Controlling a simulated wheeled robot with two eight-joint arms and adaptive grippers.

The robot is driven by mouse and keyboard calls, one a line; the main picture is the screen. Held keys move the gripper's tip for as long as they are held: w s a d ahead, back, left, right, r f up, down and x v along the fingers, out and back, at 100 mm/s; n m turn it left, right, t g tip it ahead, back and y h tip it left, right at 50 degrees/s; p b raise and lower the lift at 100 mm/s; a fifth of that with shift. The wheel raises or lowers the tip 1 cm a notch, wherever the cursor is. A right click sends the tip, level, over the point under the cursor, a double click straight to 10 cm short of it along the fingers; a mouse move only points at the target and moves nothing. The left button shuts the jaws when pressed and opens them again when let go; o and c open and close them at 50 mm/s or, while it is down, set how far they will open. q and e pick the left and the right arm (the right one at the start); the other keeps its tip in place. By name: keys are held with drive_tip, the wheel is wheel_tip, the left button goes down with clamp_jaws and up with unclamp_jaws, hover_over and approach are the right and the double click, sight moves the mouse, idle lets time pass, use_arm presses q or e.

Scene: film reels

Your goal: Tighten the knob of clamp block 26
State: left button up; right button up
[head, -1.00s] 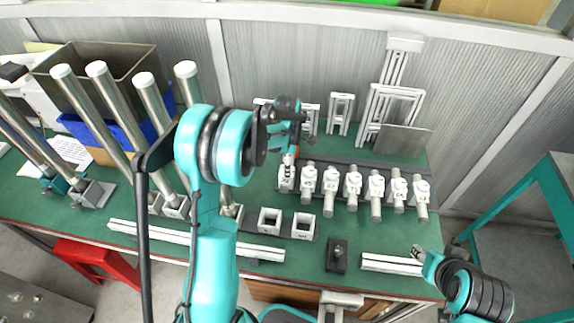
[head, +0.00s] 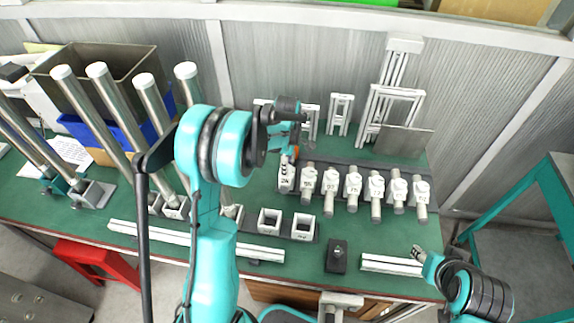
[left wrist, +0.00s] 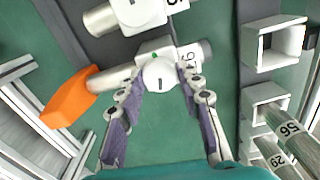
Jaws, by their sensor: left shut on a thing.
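The clamp block (head: 285,183) at the left end of the row is white with a dark number too small to read surely. In the left wrist view its number label (left wrist: 188,62) is partly covered, so I cannot confirm 26. Its round white knob (left wrist: 160,72) carries a small green mark and a dark line. My left gripper (left wrist: 162,86) is shut on this knob, one finger on each side. A rod with an orange end (left wrist: 68,97) passes through the block. My right gripper (head: 420,256) is low at the right, away from the row, its jaws unclear.
Several similar clamp blocks (head: 353,184) stand close by on the right. Two open square sockets (head: 270,221) lie in front. A black block (head: 337,257) and a white rail (head: 392,264) are near the table's front edge. Tall rods (head: 110,115) stand at left.

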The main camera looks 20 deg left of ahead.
use_arm(q)
drive_tip(key=m, duration=0.4)
drive_tip(key=shift+m, duration=0.3)
drive_tip(key=m, duration=0.3)
drive_tip(key=shift+m, duration=0.4)
drive_tip(key=m, duration=1.2)
drive_tip(key=shift+m, duration=0.3)
drive_tip(key=m, duration=0.3)
drive_tip(key=shift+m, duration=0.3)
drive_tip(key=m, duration=0.4)
drive_tip(key=shift+m, duration=1.9)
